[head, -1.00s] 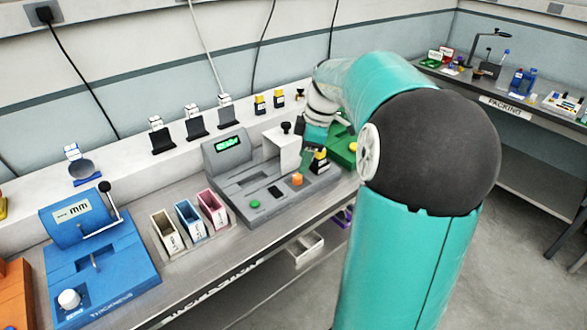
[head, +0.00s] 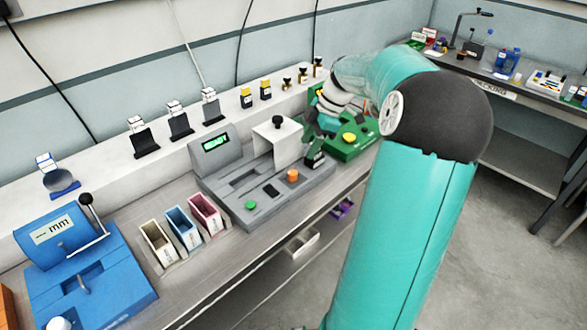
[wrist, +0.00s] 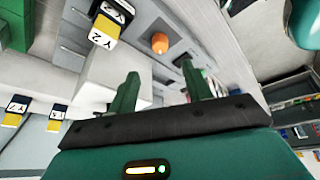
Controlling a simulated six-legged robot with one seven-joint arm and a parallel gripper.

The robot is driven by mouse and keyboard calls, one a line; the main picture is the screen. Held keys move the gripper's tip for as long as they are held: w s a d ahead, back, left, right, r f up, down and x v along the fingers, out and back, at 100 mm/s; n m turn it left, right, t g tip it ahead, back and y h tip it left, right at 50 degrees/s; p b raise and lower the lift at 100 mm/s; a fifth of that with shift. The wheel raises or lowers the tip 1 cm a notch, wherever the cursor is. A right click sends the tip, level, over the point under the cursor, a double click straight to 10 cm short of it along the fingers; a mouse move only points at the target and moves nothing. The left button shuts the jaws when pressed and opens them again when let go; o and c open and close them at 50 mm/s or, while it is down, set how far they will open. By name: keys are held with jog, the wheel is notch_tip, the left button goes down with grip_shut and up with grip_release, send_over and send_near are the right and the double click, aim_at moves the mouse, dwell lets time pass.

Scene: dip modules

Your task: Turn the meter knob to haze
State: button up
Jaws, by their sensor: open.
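The grey meter (head: 240,180) stands on the bench with a lit green display (head: 216,143) and a white hood (head: 275,145). An orange knob (head: 292,175) sits on its front right; it also shows in the wrist view (wrist: 160,43). Its pointer and any haze mark are too small to read. My gripper (head: 322,128) hangs above the meter's right end, beside the hood. In the wrist view my gripper (wrist: 161,88) has its two green fingers apart, with nothing between them. The knob lies beyond the fingertips, apart from them.
A green button (head: 250,205) and dark square (head: 271,190) are on the meter. A green device (head: 350,145) stands right. Three bins (head: 182,227) and a blue thickness gauge (head: 85,260) stand left. A yellow-and-black block (wrist: 106,28) is near my fingers in the wrist view.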

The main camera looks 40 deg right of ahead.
aim_at(294, 173)
jog(key=x, duration=1)
jog(key=shift+f, duration=0.35)
jog(key=c, duration=1)
